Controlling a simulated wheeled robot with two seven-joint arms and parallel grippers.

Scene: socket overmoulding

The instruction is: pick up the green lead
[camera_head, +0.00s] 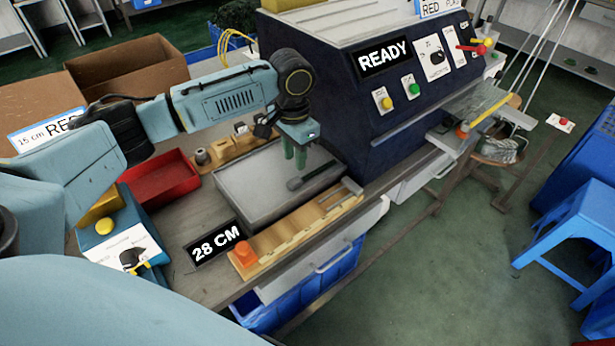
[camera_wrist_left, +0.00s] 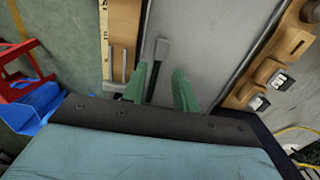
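My left gripper (camera_head: 295,158) points down over the grey tray (camera_head: 240,195) in the head view. In the left wrist view its two green fingers (camera_wrist_left: 160,90) stand apart with nothing held between them. A dark grey tool (camera_head: 313,176) with a blocky end lies on the tray below the gripper; in the left wrist view the tool (camera_wrist_left: 155,67) appears behind the gap between the fingers. I cannot make out a green lead in either view. My right gripper is not in view.
A wooden rack (camera_head: 300,232) with an orange piece (camera_head: 245,251) runs along the tray's front. A red bin (camera_head: 165,178) and a blue control box (camera_head: 115,228) stand left. The dark machine (camera_head: 400,110) showing READY stands behind right. Yellow leads (camera_head: 228,38) show at the back.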

